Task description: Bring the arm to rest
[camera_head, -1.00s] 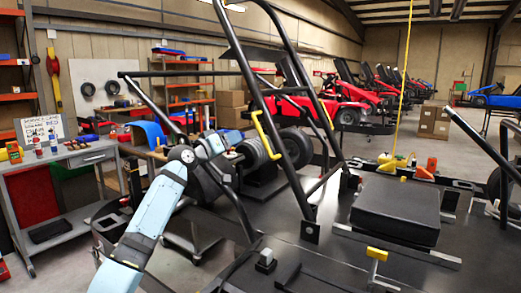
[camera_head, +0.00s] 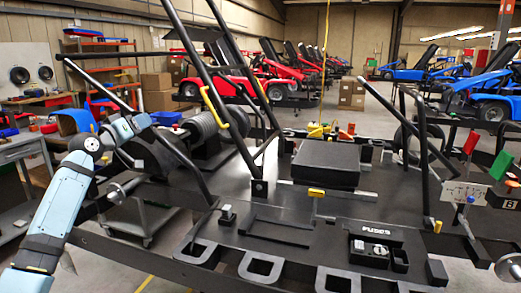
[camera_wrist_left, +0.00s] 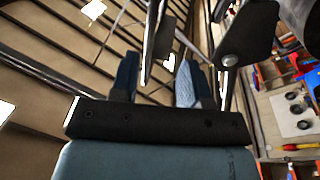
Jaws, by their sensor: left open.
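My left arm (camera_head: 62,205) rises from the lower left of the head view, pale blue with dark joints. It bends beside the left side of the black kart frame (camera_head: 270,212). In the head view its gripper is small and hard to make out against the frame and the coil. In the left wrist view my left gripper (camera_wrist_left: 157,76) has its two blue fingers apart, with no object held between them. Dark tubes and a bracket show beyond the fingers. Whether they touch the gripper I cannot tell. My right gripper is out of view.
A black box (camera_head: 326,164) and a fuse box (camera_head: 371,252) sit on the kart floor. A grey workbench (camera_head: 22,150) stands at far left. Red and blue karts are behind.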

